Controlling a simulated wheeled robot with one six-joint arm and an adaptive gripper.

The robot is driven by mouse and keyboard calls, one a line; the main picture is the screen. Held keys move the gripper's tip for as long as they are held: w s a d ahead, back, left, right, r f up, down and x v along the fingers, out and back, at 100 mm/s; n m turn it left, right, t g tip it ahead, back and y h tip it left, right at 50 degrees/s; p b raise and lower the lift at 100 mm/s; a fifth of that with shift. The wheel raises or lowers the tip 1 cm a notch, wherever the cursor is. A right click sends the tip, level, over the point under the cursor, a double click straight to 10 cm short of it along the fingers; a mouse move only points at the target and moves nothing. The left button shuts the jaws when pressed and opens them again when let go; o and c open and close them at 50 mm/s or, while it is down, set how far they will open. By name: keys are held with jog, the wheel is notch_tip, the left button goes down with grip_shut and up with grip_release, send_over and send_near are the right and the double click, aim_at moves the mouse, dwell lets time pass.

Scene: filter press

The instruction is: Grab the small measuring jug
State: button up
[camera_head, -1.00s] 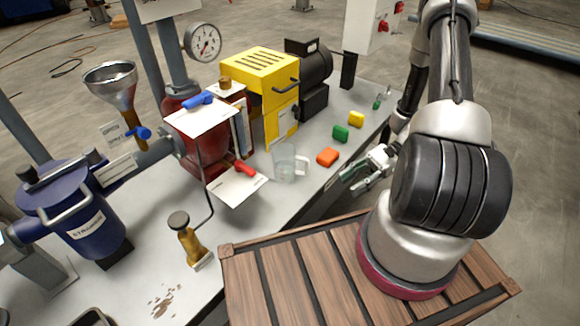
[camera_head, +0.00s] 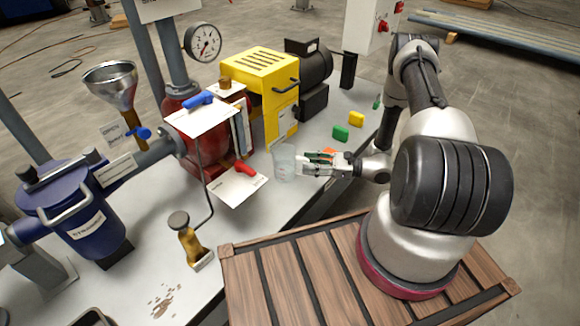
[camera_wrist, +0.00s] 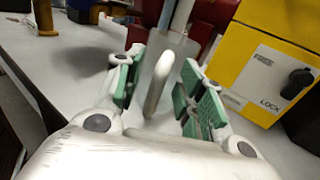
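The small measuring jug (camera_head: 284,162) is clear and stands upright on the grey bench, in front of the yellow machine. In the head view my gripper (camera_head: 308,163) is at its right side, level with the handle. In the wrist view the gripper (camera_wrist: 160,85) is open, with one green-padded finger on each side of the jug's pale handle (camera_wrist: 158,82). Neither pad visibly presses on the handle. The jug's clear body (camera_wrist: 178,50) shows behind the handle. In the head view my fingers hide the handle.
An orange block (camera_head: 329,151) is partly hidden behind my gripper; green (camera_head: 340,132) and yellow (camera_head: 356,118) blocks lie farther back. A red-handled valve with a white tag (camera_head: 238,187) is left of the jug. The yellow machine (camera_head: 262,75) stands behind.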

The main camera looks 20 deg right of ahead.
jog(key=shift+w+a, duration=0.3)
jog(key=shift+a, duration=0.35)
grip_shut()
jog(key=shift+r, duration=0.15)
jog(key=shift+r, duration=4.85)
